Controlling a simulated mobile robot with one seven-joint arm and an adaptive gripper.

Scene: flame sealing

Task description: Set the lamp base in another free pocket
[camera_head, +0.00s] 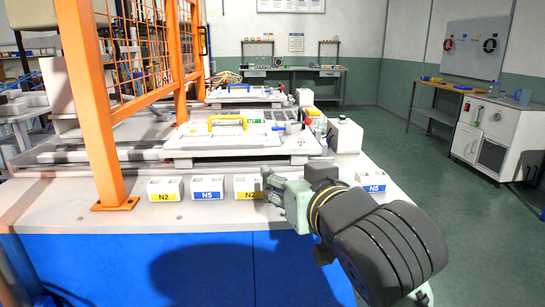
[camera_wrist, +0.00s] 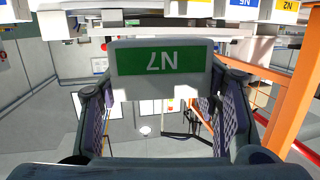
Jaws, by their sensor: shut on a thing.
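My gripper (camera_head: 272,182) is at the bench's front edge, beside a row of small white blocks. In the wrist view, my gripper (camera_wrist: 160,115) is shut on a white block with a green N7 label (camera_wrist: 160,60), which reads upside down. The block spans the gap between the two finger pads. The frames do not show for certain that this block is the lamp base. In the head view I cannot make it out behind my gripper. No free pocket can be clearly made out.
White blocks labelled N2 (camera_head: 165,190), N5 (camera_head: 207,188) and N2 (camera_head: 247,187) stand left of my gripper; another N5 block (camera_head: 371,182) stands right. An orange post (camera_head: 92,110) rises at left. White trays with yellow (camera_head: 214,124) and blue handles lie behind.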

